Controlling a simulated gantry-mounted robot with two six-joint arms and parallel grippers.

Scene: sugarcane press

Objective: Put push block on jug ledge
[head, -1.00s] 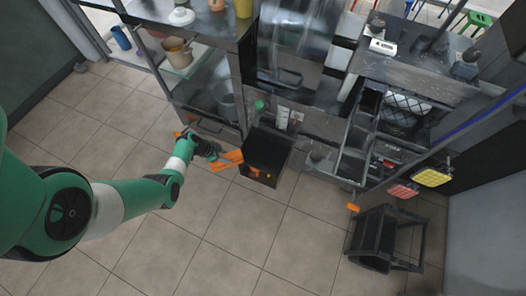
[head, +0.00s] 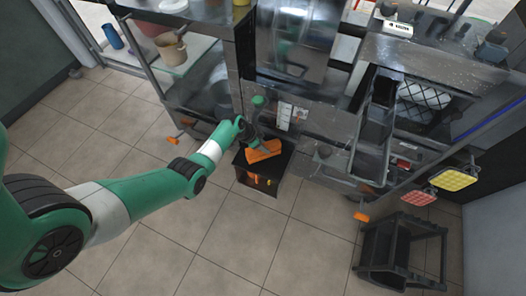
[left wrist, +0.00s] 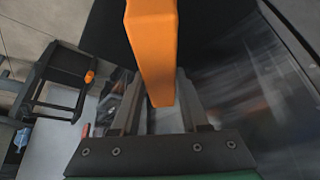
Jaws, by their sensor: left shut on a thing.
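The orange push block (head: 264,152) is held in my left gripper (head: 254,143), whose fingers are shut on it. In the left wrist view the block (left wrist: 153,45) sits between the two dark fingers (left wrist: 158,95). The black box-like ledge (head: 244,161) stands low at the front of the metal press. The block appears over its dark top; I cannot tell whether they touch. The block and gripper hide part of that top. My right gripper is not in view.
The steel press cabinet (head: 297,88) rises just behind the ledge. A glass-sided shelf with pots (head: 172,48) stands to the left. The tiled floor in front is clear.

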